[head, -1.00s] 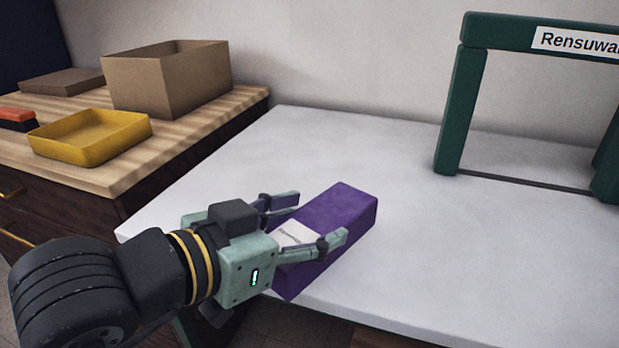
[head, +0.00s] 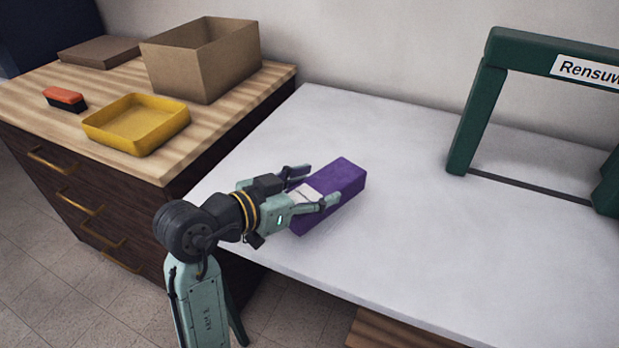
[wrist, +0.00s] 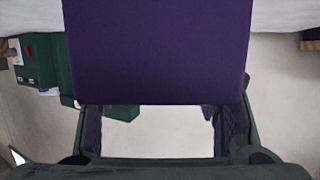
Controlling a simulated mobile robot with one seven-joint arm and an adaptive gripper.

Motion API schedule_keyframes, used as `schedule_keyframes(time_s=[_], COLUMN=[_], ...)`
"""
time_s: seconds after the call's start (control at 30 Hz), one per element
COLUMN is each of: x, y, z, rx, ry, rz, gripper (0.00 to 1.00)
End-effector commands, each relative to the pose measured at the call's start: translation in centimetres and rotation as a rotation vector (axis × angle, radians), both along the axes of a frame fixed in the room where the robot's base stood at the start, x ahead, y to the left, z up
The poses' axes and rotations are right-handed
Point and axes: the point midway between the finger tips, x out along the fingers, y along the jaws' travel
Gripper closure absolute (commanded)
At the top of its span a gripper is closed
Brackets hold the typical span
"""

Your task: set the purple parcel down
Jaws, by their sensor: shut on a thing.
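The purple parcel (head: 342,188) is a long box with a white label on its upper side. In the head view it is over the left front part of the white table (head: 400,165). I cannot tell whether its underside touches the tabletop. My gripper (head: 315,186) is shut on the parcel, with one finger on each side of it near the labelled end. In the wrist view the parcel (wrist: 158,50) fills the upper middle, between the fingers. Its underside is hidden in the head view.
A dark green frame (head: 472,120) with a name sign stands at the right of the table. A wooden-topped cabinet (head: 50,100) at left holds a yellow tray (head: 135,143), an open cardboard box (head: 200,75), a flat brown box and a brush-like item (head: 65,98). The table's middle is clear.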

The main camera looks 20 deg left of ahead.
Motion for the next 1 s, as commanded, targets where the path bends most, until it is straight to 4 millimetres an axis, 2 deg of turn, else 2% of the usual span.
schedule_keyframes(time_s=[0.1,0.23,0.53,0.93,0.97,1.0], x=[1.8,2.7,2.7,2.7,2.7,2.7], y=[1.1,1.7,1.8,1.7,1.7,1.7], z=[0.1,-0.2,-3.5,-4.2,-4.1,-4.1], rx=[0.000,0.000,-0.004,0.000,0.000,0.000], ry=[0.000,-0.001,0.000,-0.001,0.001,0.001], rz=[-0.001,0.001,0.003,0.000,0.000,0.000], gripper=[0.83,0.83,0.83,0.83,0.41,0.38])
